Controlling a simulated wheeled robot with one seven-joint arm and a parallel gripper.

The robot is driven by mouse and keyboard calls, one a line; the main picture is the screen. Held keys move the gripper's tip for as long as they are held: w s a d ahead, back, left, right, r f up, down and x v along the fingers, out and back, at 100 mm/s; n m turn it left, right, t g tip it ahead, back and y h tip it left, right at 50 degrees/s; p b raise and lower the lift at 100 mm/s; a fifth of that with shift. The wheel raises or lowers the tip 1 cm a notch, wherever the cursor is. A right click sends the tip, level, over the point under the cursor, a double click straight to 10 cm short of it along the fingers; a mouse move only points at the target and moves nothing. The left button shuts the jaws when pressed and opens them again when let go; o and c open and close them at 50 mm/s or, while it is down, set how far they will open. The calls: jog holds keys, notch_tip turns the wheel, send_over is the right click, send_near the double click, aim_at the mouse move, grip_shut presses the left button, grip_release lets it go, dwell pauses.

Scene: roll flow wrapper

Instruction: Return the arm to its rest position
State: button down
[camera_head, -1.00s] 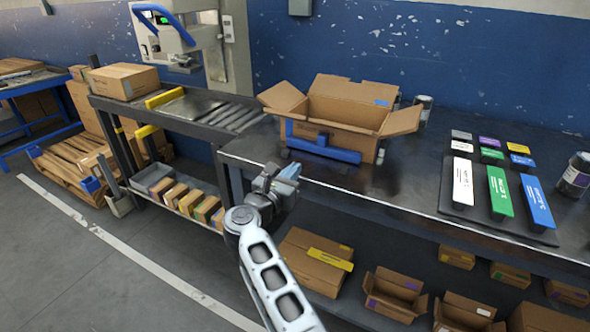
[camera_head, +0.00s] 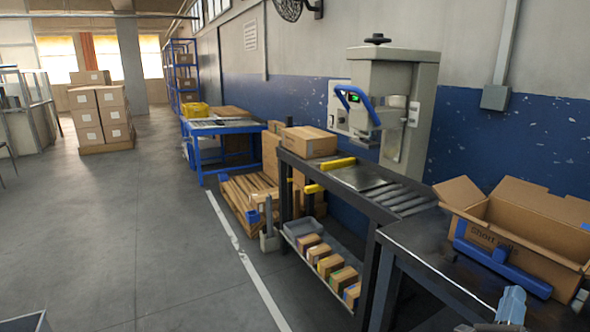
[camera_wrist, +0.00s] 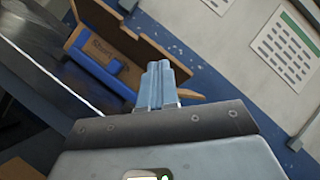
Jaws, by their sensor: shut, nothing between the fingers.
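My gripper (camera_head: 512,306) shows at the bottom right of the head view, in front of the dark workbench. In the wrist view its two light blue fingers (camera_wrist: 157,85) are together with nothing between them. The rest of the arm is mostly out of the head view. Beyond the fingers, the wrist view shows the open cardboard box (camera_wrist: 120,37) and the wall, strongly tilted.
The open cardboard box (camera_head: 530,217) with a blue bar (camera_head: 500,268) at its front stands on the workbench (camera_head: 425,248). A roller conveyor (camera_head: 400,199) and a grey machine (camera_head: 395,100) are to its left. The grey floor (camera_head: 140,240) at left is mostly clear.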

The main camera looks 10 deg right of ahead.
jog(key=s+a+n+y, duration=0.6)
jog(key=s+a+n, duration=0.1)
jog(key=s+n, duration=0.4)
jog(key=s+a+n+y+p, duration=0.1)
jog(key=s+a+n+y, duration=0.4)
jog(key=s+a+n, duration=0.3)
jog(key=s+a+n+y, duration=0.6)
jog(key=s+a+n, duration=0.1)
jog(key=s+n, duration=0.9)
jog(key=shift+a+y, duration=0.3)
jog(key=shift+a, duration=0.05)
jog(key=shift+d+r, duration=0.1)
